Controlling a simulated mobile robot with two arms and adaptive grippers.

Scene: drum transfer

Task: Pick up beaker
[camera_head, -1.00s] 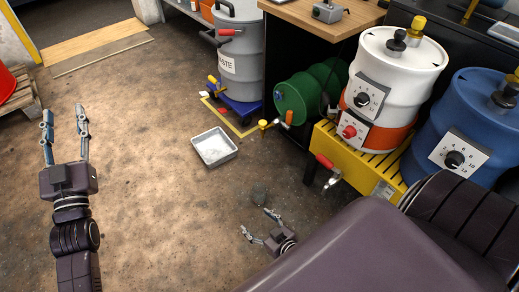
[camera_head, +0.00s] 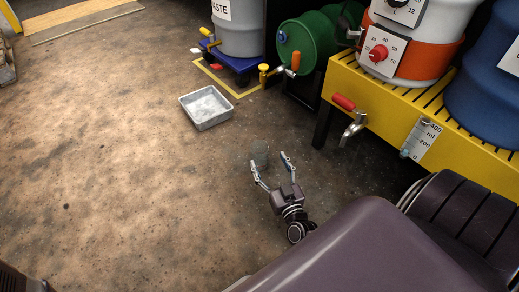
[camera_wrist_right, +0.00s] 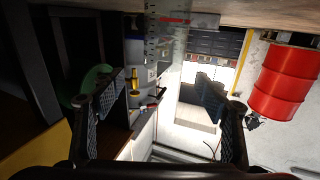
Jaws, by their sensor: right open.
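The beaker (camera_head: 260,153) is a small, clear, greyish cylinder standing upright on the floor, left of the yellow stand. My right gripper (camera_head: 269,160) is low near the floor, its two fingers spread and pointing toward the beaker. The beaker is just beyond the fingertips, closer to the left finger, and not clasped. In the right wrist view, which is upside down, the clear beaker with marks (camera_wrist_right: 165,32) shows at the top, beyond the open fingers (camera_wrist_right: 163,88). My left gripper is out of view.
A metal tray (camera_head: 207,107) lies on the floor behind the beaker. The yellow stand (camera_head: 390,100) with a red-handled tap (camera_head: 350,118) and drums is at right. A green drum (camera_head: 306,43) lies behind. The floor at left is clear. A red barrel (camera_wrist_right: 280,82) shows in the wrist view.

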